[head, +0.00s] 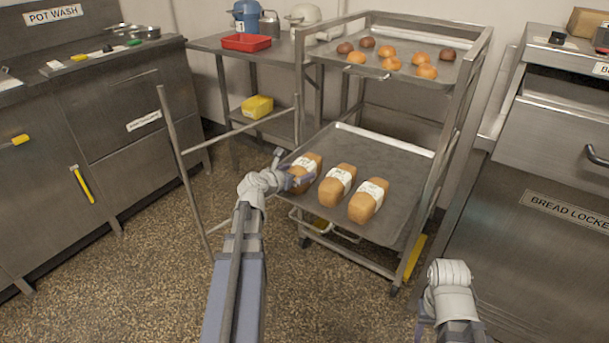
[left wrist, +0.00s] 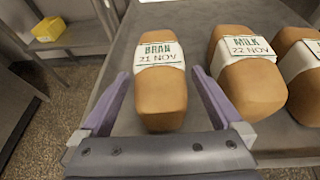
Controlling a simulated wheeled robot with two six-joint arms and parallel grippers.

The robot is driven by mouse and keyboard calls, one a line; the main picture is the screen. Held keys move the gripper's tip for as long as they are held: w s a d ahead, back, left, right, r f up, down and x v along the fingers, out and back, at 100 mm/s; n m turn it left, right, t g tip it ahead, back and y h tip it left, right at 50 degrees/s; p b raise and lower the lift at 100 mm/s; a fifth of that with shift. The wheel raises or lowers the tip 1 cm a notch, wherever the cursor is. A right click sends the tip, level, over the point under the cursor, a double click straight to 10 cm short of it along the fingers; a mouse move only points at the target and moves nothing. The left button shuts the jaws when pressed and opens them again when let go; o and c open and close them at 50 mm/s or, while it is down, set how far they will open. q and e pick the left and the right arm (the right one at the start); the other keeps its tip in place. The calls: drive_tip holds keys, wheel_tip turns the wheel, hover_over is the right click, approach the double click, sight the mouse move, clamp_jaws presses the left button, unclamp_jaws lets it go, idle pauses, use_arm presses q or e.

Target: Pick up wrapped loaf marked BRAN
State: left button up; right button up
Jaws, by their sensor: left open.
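The wrapped loaf marked BRAN (left wrist: 160,95) is brown with a white paper band reading BRAN, 21 NOV. It is the leftmost of three loaves on the lower tray (head: 375,151), and it also shows in the head view (head: 314,159). My left gripper (left wrist: 160,78) is open, with one purple finger on each side of the BRAN loaf. A small gap shows between the loaf and each finger. In the head view my left gripper (head: 297,180) partly hides the loaf's near end. My right arm shows at the lower right, but its fingers are not visible.
The MILK loaf (left wrist: 246,85) lies close right of my gripper's right finger, with a third loaf (head: 368,200) beyond it. An upper tray (head: 437,63) with several buns hangs above on the same rack. Rack posts (head: 440,170) stand beside the lower tray.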

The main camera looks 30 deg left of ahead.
sight(304, 167)
use_arm(q)
drive_tip(key=shift+b+x, duration=0.75)
drive_tip(key=shift+x, duration=1.85)
drive_tip(key=shift+r, duration=0.2)
drive_tip(key=c, duration=1.4)
